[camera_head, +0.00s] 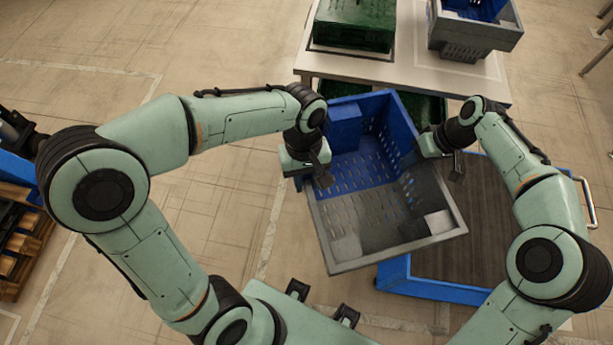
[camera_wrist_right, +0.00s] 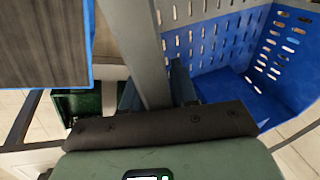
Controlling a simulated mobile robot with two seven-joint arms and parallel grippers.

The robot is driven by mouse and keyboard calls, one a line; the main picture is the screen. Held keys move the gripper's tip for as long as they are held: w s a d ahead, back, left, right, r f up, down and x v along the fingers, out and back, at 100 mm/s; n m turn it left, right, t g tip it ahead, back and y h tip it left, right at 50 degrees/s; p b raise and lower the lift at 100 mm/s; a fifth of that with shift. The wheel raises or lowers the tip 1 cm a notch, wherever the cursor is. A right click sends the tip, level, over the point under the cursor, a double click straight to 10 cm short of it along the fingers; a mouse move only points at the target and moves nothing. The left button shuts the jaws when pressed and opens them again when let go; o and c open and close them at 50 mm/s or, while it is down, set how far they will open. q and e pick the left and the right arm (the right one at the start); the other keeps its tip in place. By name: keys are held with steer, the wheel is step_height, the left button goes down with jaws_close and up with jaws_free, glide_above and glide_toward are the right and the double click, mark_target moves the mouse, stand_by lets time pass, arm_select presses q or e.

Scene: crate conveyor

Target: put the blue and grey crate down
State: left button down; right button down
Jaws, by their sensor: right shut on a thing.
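The blue and grey crate (camera_head: 395,240) hangs in front of me, blue at its far half and grey at its near half, with slotted walls. In the right wrist view the grey rim (camera_wrist_right: 138,45) runs between the fingers of my right gripper (camera_wrist_right: 157,92), beside the blue slotted wall (camera_wrist_right: 215,50). The crate's underside is hidden.
A blue cart (camera_head: 435,285) with a dark deck stands at the right, partly under the crate; its deck shows in the wrist view (camera_wrist_right: 40,40). Behind is a white table (camera_head: 400,65) with a green crate (camera_head: 355,38) and a grey-blue crate (camera_head: 475,32). Floor is open at left.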

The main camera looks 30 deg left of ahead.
steer(key=c, duration=0.8)
jaws_free()
steer(key=shift+a, duration=0.2)
steer(key=shift+r, duration=0.15)
